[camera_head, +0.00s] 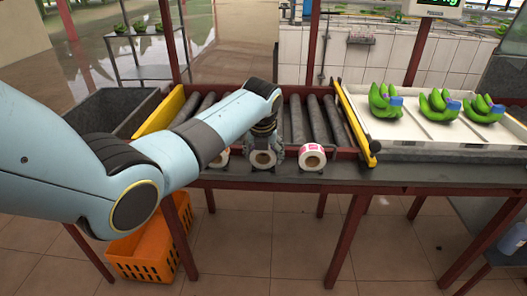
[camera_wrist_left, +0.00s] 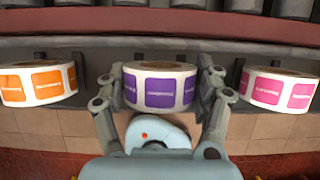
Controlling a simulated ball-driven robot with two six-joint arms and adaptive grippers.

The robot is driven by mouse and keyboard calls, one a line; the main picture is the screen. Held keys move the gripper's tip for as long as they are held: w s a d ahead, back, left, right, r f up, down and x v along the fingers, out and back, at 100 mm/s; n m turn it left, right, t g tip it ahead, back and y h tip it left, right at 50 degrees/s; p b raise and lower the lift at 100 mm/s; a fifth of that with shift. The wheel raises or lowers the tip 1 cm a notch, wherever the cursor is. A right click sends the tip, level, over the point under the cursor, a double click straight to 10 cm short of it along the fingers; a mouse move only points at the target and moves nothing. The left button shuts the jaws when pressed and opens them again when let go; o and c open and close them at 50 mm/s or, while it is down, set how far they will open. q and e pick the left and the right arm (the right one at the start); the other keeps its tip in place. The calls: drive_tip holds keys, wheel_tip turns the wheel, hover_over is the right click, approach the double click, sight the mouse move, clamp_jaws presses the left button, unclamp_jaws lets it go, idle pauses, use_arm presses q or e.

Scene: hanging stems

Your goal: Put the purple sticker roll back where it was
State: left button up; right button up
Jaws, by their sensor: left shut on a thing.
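The purple sticker roll (camera_wrist_left: 160,88) is a white roll with purple labels, in the middle of the left wrist view. My left gripper (camera_wrist_left: 162,90) has a finger on each side of it and is shut on it. In the head view the left gripper (camera_head: 264,150) is at the bench's front edge, and the roll (camera_head: 262,159) shows its ring-shaped end between the fingers. I cannot tell whether the roll rests on its holder or is held just off it. My right gripper is not in view.
A pink sticker roll (camera_head: 312,157) sits to the right and an orange sticker roll (camera_wrist_left: 38,83) to the left, both close by. Behind is a roller conveyor (camera_head: 318,120) with yellow side rails. Green banana bunches (camera_head: 438,104) lie on a white tray at right. An orange crate (camera_head: 146,250) stands below.

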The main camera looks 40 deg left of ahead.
use_arm(q)
drive_tip(key=shift+f, duration=0.15)
drive_tip(key=o, duration=1.3)
drive_tip(key=shift+o, duration=0.2)
